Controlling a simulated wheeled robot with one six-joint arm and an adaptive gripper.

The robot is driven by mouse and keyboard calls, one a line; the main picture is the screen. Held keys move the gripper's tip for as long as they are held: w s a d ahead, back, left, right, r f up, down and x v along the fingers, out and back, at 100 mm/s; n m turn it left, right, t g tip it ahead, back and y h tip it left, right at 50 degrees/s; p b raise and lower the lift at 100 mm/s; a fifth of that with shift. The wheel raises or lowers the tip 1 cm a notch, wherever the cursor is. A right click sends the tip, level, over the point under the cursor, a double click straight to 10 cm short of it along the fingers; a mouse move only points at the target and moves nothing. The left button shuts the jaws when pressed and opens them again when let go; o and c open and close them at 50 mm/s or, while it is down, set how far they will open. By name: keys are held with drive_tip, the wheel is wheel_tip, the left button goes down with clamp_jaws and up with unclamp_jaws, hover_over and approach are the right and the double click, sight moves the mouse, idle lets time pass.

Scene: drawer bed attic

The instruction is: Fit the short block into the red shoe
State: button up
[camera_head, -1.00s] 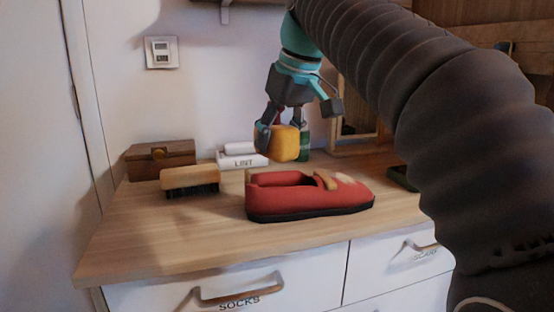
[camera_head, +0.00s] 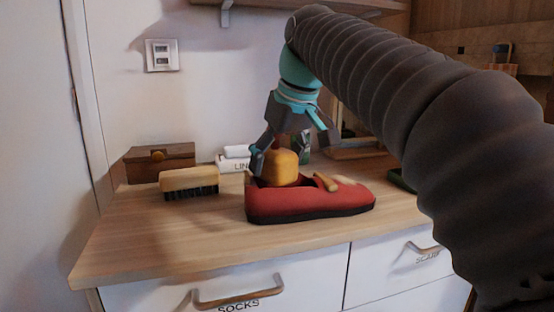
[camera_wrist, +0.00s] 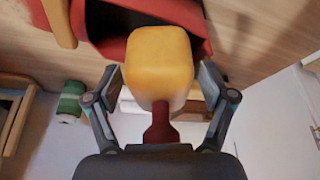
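The short block (camera_head: 283,165) is yellow with rounded edges and has a dark red stem on its gripper side. In the head view it stands over the heel-side opening of the red shoe (camera_head: 310,206), its lower edge hidden by the rim; how deep it sits I cannot tell. In the wrist view the block (camera_wrist: 160,60) is in front of the shoe's dark opening, with the red shoe wall (camera_wrist: 112,48) beside it. My gripper (camera_wrist: 160,72) has one finger on each side of the block, with visible gaps. It looks open.
A brush (camera_head: 188,180) and a brown wooden box (camera_head: 160,162) are left of the shoe on the wooden top (camera_head: 165,235). A white lint item (camera_head: 233,162) and a green object (camera_head: 304,148) are behind. The front left of the top is clear.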

drive_tip(key=shift+r, duration=0.1)
drive_tip(key=p+v, duration=0.1)
drive_tip(key=v, duration=1.1)
drive_tip(key=shift+p, duration=0.4)
drive_tip(key=s+d+f+m+h, duration=0.1)
drive_tip(key=s+d+f, duration=0.3)
drive_tip(key=f, duration=0.8)
drive_tip(key=s+d+f+m+t+h, duration=0.1)
drive_tip(key=s+d+f+m, duration=0.2)
drive_tip(key=s+f, duration=0.4)
drive_tip(key=s+d+f+m, duration=0.3)
drive_tip(key=s+d+f, duration=0.2)
drive_tip(key=f, duration=1.2)
drive_tip(key=shift+s+t+h, duration=0.4)
drive_tip(key=shift+s, duration=0.1)
